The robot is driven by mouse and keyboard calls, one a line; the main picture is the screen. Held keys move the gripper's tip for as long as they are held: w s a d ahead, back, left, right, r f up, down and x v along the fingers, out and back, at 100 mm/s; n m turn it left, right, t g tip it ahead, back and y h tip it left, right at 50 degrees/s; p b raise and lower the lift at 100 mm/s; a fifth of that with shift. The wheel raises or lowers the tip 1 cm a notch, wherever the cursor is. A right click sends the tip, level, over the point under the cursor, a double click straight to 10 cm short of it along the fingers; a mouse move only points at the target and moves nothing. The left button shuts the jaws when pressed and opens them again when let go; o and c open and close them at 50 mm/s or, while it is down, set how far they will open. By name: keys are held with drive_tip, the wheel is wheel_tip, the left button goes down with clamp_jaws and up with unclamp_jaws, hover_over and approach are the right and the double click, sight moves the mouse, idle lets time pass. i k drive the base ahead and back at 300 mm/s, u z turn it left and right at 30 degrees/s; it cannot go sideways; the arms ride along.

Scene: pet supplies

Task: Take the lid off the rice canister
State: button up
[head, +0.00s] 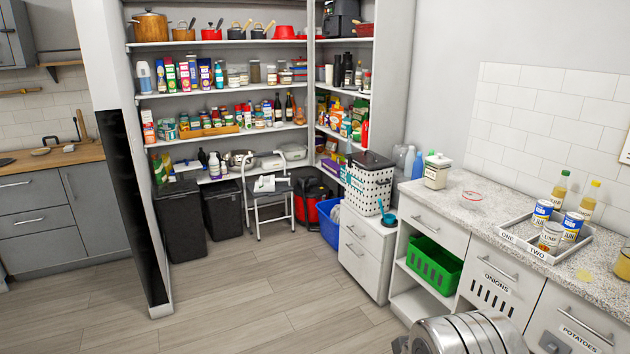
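A white canister (437,171) with a small dark label stands upright at the left end of the speckled counter. The label is too small to read, so I cannot confirm that it is the rice canister. A pale lid (438,159) with a small knob appears to sit on top of it. My gripper is not in view.
A flat red-rimmed item (472,196) lies right of the canister on the counter (450,207). A tray (540,254) holds cans beside two bottles. A white basket (368,186) stands on the drawer unit at left. A silver ribbed object (468,336) fills the bottom edge.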

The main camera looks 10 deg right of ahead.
sight(438, 159)
drive_tip(key=z, duration=0.1)
drive_tip(key=i, duration=1.55)
drive_tip(key=z, duration=0.35)
drive_tip(key=i, duration=2.1)
drive_tip(key=z, duration=0.2)
